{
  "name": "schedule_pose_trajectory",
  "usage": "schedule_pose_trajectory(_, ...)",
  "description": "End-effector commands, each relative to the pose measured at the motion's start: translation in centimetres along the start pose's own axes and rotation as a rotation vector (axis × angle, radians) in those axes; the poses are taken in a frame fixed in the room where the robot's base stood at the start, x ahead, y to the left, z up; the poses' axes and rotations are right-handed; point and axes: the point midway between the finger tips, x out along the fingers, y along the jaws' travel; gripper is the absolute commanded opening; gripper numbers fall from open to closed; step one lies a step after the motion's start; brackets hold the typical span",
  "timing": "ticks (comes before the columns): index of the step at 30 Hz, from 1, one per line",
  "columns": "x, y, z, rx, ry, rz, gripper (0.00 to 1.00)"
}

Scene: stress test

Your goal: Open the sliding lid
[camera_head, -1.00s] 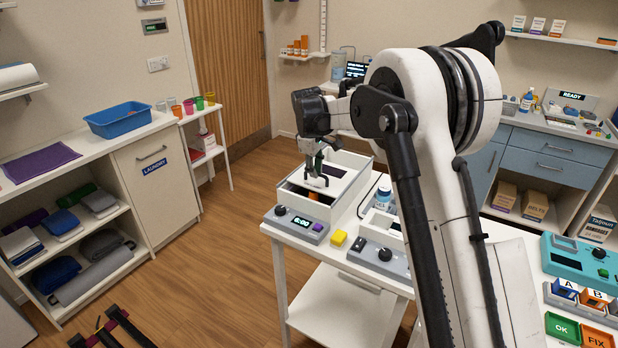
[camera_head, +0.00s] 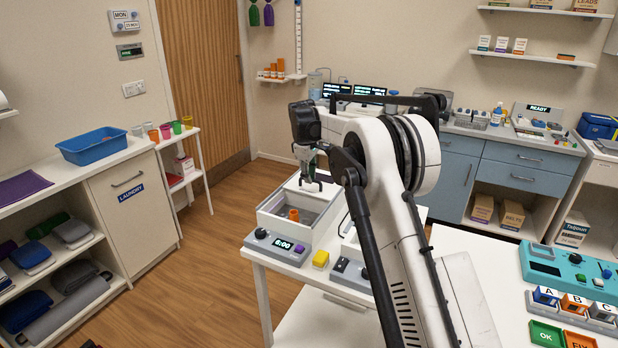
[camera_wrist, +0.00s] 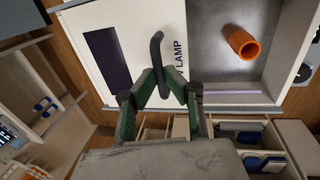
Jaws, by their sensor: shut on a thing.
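The box (camera_head: 268,221) is white, with a control panel on its front, and stands on the near end of the white table. Its sliding lid (camera_wrist: 108,18) is white with a dark rectangle, the letters "LAMP" and a dark bar handle (camera_wrist: 157,50). The lid covers the left part of the box in the wrist view, and the grey inside is bare on the right. An orange hollow cylinder (camera_wrist: 242,42) lies there; it also shows in the head view (camera_head: 293,214). My gripper (camera_wrist: 165,84) is shut on the handle, above the far part of the box in the head view (camera_head: 310,184).
Colored cups on a small stand (camera_head: 165,131) and a laundry cabinet (camera_head: 130,195) are to the left. The wooden floor between cabinet and table is clear.

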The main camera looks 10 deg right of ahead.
Motion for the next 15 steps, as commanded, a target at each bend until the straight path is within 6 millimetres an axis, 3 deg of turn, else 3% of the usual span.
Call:
schedule_pose_trajectory(1, -0.02, -0.02, -0.01, 0.000, 0.000, 0.000, 0.00)
schedule_pose_trajectory(2, -0.02, -0.02, -0.02, 0.000, 0.000, 0.000, 0.14)
schedule_pose_trajectory(5, -0.02, -0.03, -0.02, 0.000, 0.000, 0.000, 0.27)
schedule_pose_trajectory(15, -0.36, -0.03, -0.01, 0.000, 0.000, 0.000, 0.28)
